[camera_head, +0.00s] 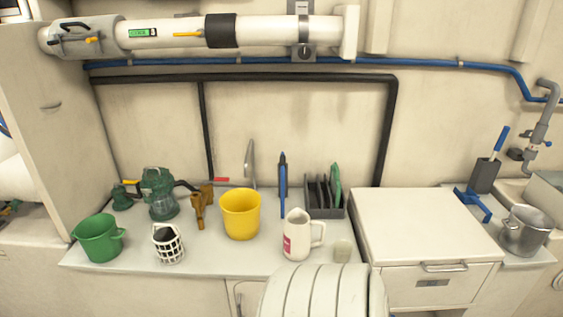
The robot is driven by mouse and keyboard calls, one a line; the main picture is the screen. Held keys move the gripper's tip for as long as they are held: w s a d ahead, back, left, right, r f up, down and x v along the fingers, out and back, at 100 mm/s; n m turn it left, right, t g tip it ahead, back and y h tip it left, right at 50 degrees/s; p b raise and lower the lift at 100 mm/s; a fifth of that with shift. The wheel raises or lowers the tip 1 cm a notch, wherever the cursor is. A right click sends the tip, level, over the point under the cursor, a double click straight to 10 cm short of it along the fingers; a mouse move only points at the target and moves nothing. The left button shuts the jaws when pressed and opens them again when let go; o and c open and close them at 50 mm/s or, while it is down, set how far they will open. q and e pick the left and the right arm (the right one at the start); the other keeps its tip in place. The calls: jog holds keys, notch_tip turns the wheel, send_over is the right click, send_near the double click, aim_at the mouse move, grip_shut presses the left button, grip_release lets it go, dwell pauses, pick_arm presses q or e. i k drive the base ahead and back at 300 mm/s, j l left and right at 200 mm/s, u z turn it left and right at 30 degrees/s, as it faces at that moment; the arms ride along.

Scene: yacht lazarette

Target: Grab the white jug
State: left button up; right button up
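The white jug (297,237) stands upright on the pale counter (225,262), right of the middle. It has a red label on its left side and a handle on its right side. Its lower front is close to the counter's front edge. Neither of my grippers is in view, and nothing is touching the jug.
A dark rack (325,197) is behind. A white ribbed shape, unclear, fills the bottom centre.

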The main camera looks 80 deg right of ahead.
aim_at(297, 228)
jog(key=z, duration=2.1)
